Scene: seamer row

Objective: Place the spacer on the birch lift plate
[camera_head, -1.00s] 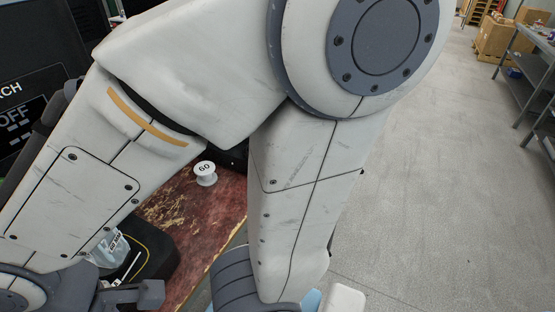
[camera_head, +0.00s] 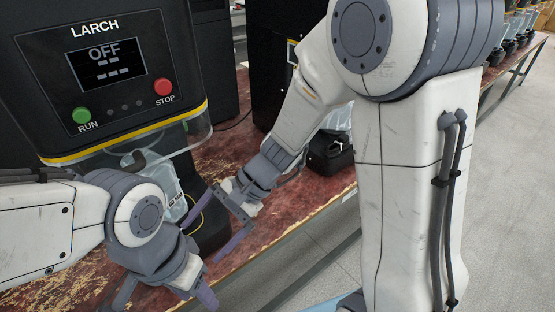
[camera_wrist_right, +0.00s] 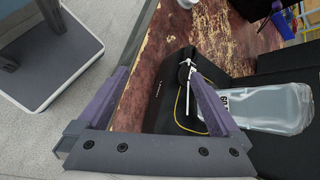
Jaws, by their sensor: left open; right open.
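I cannot make out the spacer or the birch lift plate in either view now. My right gripper (camera_head: 203,241) is open and empty, beside the front of the machine labelled LARCH (camera_head: 95,32). In the right wrist view its open jaws (camera_wrist_right: 157,72) have the worn red bench top (camera_wrist_right: 150,60) and a black machine base (camera_wrist_right: 172,95) behind them. My left gripper (camera_head: 165,303) is open, low in the head view, below the right one. My arms hide part of the bench.
A clear labelled container (camera_head: 172,200) stands under the LARCH machine; it also shows in the right wrist view (camera_wrist_right: 265,108). More black machines (camera_head: 268,75) stand further along the bench (camera_head: 300,200). Grey floor (camera_head: 515,210) is open at the right.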

